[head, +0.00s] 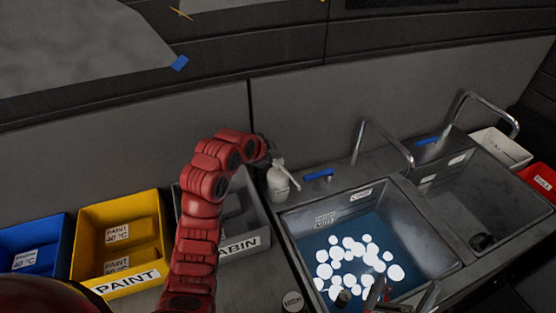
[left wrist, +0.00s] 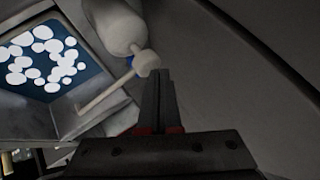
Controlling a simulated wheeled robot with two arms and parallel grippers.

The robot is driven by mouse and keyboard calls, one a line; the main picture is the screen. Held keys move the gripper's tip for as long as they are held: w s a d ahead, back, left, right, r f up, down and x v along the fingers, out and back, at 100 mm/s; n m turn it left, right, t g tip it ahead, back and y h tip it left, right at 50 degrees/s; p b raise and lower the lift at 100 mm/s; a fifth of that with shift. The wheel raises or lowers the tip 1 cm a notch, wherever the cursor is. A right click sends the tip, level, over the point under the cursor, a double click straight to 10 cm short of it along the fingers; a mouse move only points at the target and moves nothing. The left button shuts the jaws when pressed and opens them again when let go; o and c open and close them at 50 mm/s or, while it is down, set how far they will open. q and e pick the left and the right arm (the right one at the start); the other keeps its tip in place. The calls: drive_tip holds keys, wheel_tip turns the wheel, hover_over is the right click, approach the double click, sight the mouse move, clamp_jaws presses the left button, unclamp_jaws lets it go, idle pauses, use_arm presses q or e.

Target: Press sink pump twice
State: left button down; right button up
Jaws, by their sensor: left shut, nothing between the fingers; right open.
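The white pump bottle (head: 280,184) stands on the sink ledge at the left sink's back left corner, its spout pointing right. The left wrist view shows its body (left wrist: 112,25), blue collar and white pump head (left wrist: 146,63). My left gripper (head: 268,160) is beside the pump head, partly hidden by my red arm. In the left wrist view its shut, empty fingers (left wrist: 160,75) have their tips right at the pump head; I cannot tell whether they touch. My right gripper (head: 402,298) is open at the bottom edge, over the left sink's front, only partly in view.
The left sink (head: 440,262) holds blue water with white foam; the right sink (head: 500,205) looks drained. Two metal faucets (head: 385,140) rise behind them. Blue, yellow (head: 125,232) and grey (head: 262,222) bins stand left. White (head: 502,148) and red (head: 540,180) bins are far right.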

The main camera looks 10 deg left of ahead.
use_arm(q)
drive_tip(key=shift+s+f+b, duration=0.15)
drive_tip(key=shift+f+b, duration=0.65)
drive_tip(key=shift+f, duration=0.2)
idle(0.8)
drive_tip(key=shift+r, duration=1.45)
drive_tip(key=shift+r, duration=0.35)
wheel_tip(320, 180, up, 3)
drive_tip(key=shift+r, duration=0.65)
drive_tip(key=shift+r, duration=0.2)
